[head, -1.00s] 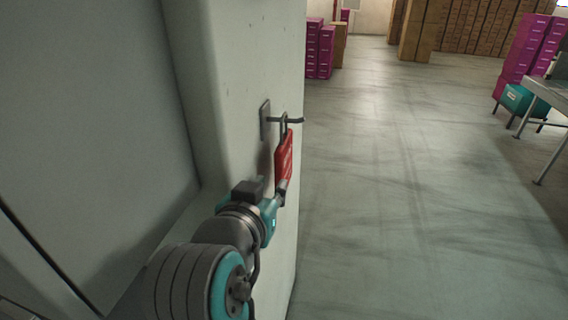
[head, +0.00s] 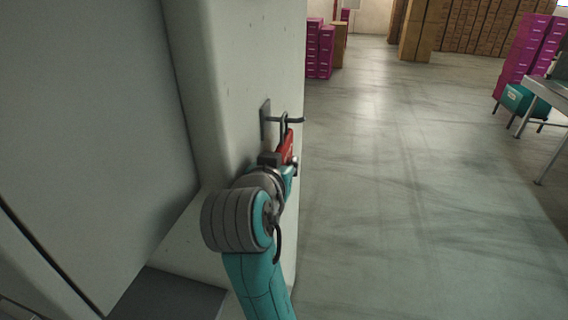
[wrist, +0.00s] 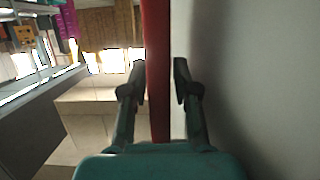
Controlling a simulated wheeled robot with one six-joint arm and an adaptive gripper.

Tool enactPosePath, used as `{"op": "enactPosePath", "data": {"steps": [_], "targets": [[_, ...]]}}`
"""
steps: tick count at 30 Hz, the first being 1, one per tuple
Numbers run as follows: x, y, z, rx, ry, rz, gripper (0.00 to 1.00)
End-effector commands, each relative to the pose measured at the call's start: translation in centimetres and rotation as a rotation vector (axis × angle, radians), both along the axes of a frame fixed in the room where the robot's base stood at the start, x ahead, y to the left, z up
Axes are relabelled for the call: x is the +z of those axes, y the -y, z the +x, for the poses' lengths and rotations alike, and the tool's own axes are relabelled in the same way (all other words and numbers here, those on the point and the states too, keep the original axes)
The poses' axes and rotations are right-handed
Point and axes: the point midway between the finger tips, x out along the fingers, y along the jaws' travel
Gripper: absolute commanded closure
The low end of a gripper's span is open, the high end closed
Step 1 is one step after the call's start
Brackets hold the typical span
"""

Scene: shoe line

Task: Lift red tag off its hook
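The red tag (head: 287,146) hangs by its dark loop from the hook (head: 290,120) on the side of the pale machine housing. My gripper (head: 289,162) is at the tag in the head view, and my wrist hides its lower part. In the wrist view the red tag (wrist: 158,75) shows edge-on as a vertical strip between the two fingers of my gripper (wrist: 160,85). The fingers are open, with a visible gap on each side of the tag. The hook is out of sight in the wrist view.
The pale housing wall (head: 235,90) stands close on the left of the hook. Open floor (head: 400,200) lies to the right. Magenta boxes (head: 320,50) are stacked far back, and a table (head: 545,95) stands at the far right.

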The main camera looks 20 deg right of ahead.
Motion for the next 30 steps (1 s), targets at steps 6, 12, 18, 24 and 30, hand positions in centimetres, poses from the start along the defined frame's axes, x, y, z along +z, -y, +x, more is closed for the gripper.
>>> {"op": "enactPosePath", "data": {"steps": [6, 12, 18, 24, 30], "targets": [[0.0, -0.03, -0.03, 0.0, 0.0, 0.0, 0.91], [0.02, -0.04, -0.04, 0.0, 0.0, 0.0, 1.0], [0.03, -0.03, -0.03, 0.0, 0.0, 0.0, 1.0], [0.3, 0.06, 0.24, 0.0, 0.001, 0.001, 1.0], [0.97, 0.29, 0.86, 0.001, 0.002, 0.001, 1.0]]}}
